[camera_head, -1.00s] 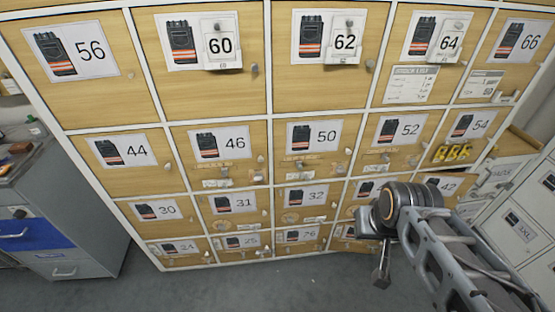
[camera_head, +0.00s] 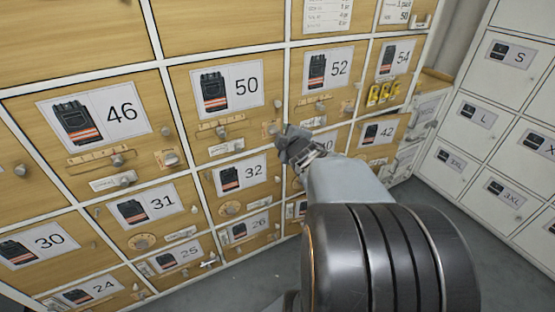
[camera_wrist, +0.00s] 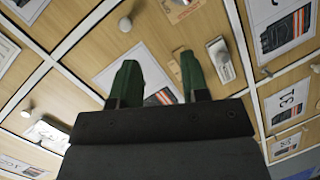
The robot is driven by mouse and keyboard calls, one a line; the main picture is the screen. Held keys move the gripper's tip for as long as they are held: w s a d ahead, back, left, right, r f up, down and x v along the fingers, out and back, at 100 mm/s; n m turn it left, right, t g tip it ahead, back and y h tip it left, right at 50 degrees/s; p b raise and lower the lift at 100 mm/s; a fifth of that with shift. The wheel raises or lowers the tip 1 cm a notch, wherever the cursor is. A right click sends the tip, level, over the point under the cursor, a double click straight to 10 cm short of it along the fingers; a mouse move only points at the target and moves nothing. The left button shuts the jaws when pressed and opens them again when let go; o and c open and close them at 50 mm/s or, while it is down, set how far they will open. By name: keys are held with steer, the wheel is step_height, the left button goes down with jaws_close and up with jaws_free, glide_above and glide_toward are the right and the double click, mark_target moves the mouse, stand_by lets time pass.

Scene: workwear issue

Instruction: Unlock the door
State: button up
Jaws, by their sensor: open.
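The wooden locker doors fill the head view, including door 50 (camera_head: 181,98), door 46 (camera_head: 40,112), door 52 (camera_head: 345,52) and door 32 (camera_head: 212,165). Door 50 carries a bolt-like fitting (camera_head: 222,128) and a round knob on a small plate (camera_head: 272,128). Door 46 has a similar fitting (camera_head: 100,158) and a knob plate (camera_head: 170,159). My gripper (camera_head: 285,143) is near the corner of doors 50, 52 and 32. In the wrist view my gripper (camera_wrist: 160,80) is open, its green fingers apart over a label sheet, with nothing visible between them. Contact cannot be told.
Yellow tags (camera_head: 384,94) hang below door 54's label. White lockers (camera_head: 470,130) stand at the right. Grey floor (camera_head: 420,215) is open at lower right. In the wrist view a round knob (camera_wrist: 125,23) and a white tag (camera_wrist: 221,60) lie beyond the fingers.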

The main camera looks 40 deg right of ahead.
mark_target(274, 129)
steer(key=s+d+f+n+t+y+b, duration=0.1)
steer(key=d+f+n+t+y+b, duration=0.15)
steer(key=f+n+b, duration=0.45)
steer(key=w+d+f+t+b, duration=0.1)
steer(key=w+d+b, duration=0.1)
steer(key=w, duration=1.1)
steer(key=shift+d, duration=0.3)
steer(key=shift+c, duration=0.3)
